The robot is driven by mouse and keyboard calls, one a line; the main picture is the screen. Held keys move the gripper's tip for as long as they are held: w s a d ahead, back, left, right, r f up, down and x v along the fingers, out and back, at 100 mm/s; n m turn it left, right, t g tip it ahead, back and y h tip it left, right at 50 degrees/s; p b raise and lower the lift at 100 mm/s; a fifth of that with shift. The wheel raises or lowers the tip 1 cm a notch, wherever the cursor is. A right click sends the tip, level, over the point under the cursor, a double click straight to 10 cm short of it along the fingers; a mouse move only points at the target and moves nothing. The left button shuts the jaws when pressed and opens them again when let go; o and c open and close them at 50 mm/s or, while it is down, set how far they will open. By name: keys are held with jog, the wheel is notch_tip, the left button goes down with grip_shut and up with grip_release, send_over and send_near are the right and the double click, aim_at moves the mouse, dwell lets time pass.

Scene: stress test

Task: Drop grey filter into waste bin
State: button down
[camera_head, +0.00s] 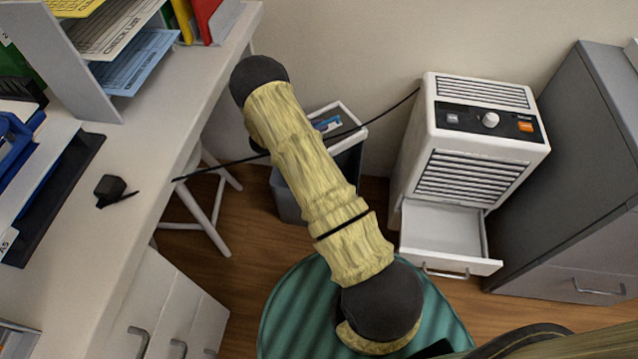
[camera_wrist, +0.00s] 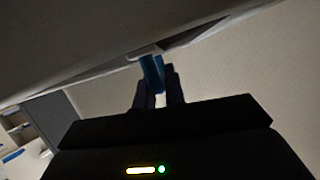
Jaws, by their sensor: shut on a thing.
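My gripper (camera_wrist: 157,90) shows in the wrist view, its two dark fingers closed around a narrow blue piece (camera_wrist: 152,70). The blue piece reaches up to a small pale edge below a large grey surface (camera_wrist: 90,35). I cannot tell whether these are parts of the grey filter. In the head view my arm hides the gripper. The waste bin (camera_head: 287,200) is grey with a pale rim and stands on the floor behind my arm, partly covered by it. A small blue item shows at its opening. No grey filter can be clearly made out there.
A white appliance (camera_head: 478,172) with a pulled-out, empty-looking drawer (camera_head: 440,232) stands right of the bin. A black cord crosses above the bin. A grey cabinet (camera_head: 570,170) is at the right. A desk (camera_head: 150,140) and white stool (camera_head: 205,195) are at the left.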

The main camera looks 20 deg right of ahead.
jog(key=shift+f+b, duration=2.25)
jog(key=shift+f, duration=0.6)
jog(key=c, duration=1.4)
grip_release()
jog(key=p+v, duration=0.2)
jog(key=v, duration=0.4)
jog(key=shift+a+r+p, duration=0.15)
jog(key=shift+r+p, duration=0.1)
jog(key=shift+p, duration=0.15)
jog(key=shift+s+a+r, duration=0.1)
jog(key=shift+s+a, duration=0.1)
jog(key=shift+a, duration=0.3)
jog(key=shift+d, duration=0.1)
